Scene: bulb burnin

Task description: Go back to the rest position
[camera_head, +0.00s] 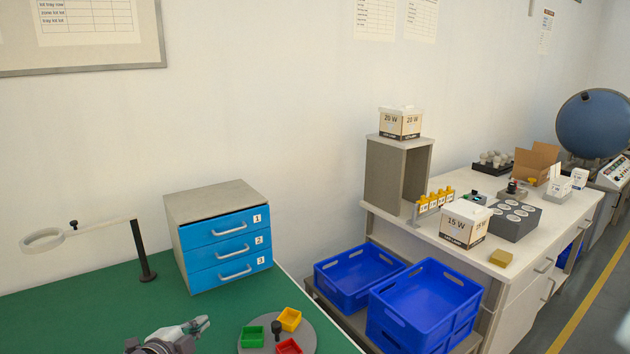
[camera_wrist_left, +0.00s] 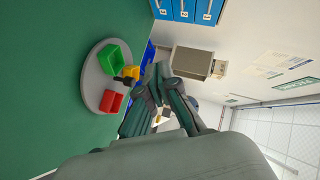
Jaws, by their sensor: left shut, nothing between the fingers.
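My left gripper (camera_head: 198,324) is at the bottom of the head view, low over the green table, left of the round grey tray (camera_head: 308,327). Its fingers are closed together with nothing between them. In the left wrist view the fingers (camera_wrist_left: 158,78) point away from the camera, and the tray (camera_wrist_left: 92,78) with its small bins lies to their left. My right gripper does not show in either view.
A blue cabinet (camera_head: 228,248) with three drawers and a ring-shaped lamp on a stand (camera_head: 145,262) are on the green table (camera_head: 95,305). The tray holds green, yellow and red bins. Blue crates (camera_head: 425,305) stand beside a white bench (camera_head: 545,235) carrying boxes.

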